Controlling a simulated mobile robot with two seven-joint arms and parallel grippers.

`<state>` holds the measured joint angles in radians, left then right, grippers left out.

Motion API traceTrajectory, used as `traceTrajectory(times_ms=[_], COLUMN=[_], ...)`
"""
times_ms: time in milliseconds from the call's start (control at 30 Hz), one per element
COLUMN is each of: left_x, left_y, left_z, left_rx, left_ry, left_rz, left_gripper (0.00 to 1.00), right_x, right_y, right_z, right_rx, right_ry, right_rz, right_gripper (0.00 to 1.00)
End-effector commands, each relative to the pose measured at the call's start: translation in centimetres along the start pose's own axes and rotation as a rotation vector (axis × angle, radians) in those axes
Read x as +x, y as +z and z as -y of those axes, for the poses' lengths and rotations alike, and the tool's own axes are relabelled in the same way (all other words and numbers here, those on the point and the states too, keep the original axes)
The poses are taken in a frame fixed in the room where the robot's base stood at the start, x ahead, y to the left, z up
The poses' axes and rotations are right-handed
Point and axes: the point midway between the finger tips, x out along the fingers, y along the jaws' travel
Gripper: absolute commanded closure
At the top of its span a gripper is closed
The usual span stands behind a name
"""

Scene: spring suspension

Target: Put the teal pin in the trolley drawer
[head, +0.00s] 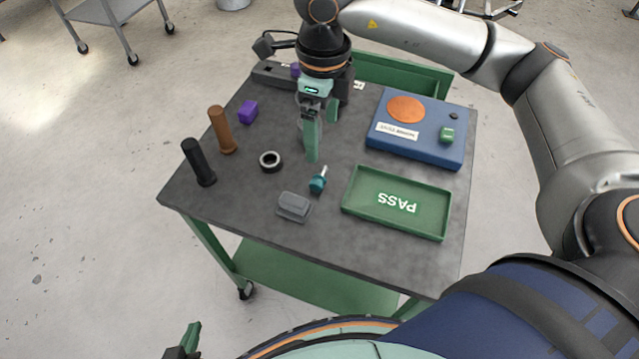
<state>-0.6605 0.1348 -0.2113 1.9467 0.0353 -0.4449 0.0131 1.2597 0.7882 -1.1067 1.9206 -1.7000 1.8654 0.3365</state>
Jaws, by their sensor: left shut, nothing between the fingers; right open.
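The teal pin (317,184) lies on the dark top of the trolley, near the middle, its pale shaft pointing up and away. The green trolley drawer (405,72) sticks out open at the far side; its inside is partly hidden by my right arm and the blue box. My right gripper (312,150) hangs over the trolley top just behind the pin, fingers pointing down, open and seen nearly edge-on, apart from the pin. My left gripper (191,338) is shut and empty at the bottom edge, off the trolley and low in view.
A green PASS tray (398,203) sits right of the pin, a grey block (293,207) in front. A blue box (420,128) is behind the tray.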

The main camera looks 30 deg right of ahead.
Motion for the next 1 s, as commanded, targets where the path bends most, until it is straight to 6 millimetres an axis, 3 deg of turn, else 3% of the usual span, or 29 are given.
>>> traceTrajectory(times_ms=[167,500,733,1000], left_x=[0.1,0.2,0.1,-0.2], left_y=[-0.1,-0.5,-0.6,-0.4], left_z=[0.0,0.1,0.1,0.1], left_rx=[0.001,0.003,0.003,0.001], left_ry=[0.0,-0.001,-0.001,-0.003], left_rz=[-0.002,-0.01,-0.01,-0.007], left_gripper=[1.0,1.0,1.0,1.0], right_x=[0.9,6.5,8.2,12.0], right_y=[0.0,0.0,0.0,0.1], right_z=[-0.1,0.0,0.2,0.6], right_rx=[0.024,0.022,0.023,0.022], right_ry=[0.002,0.001,0.001,0.001], right_rz=[-0.004,-0.005,-0.004,-0.002], right_gripper=[0.0,0.0,0.0,0.0])
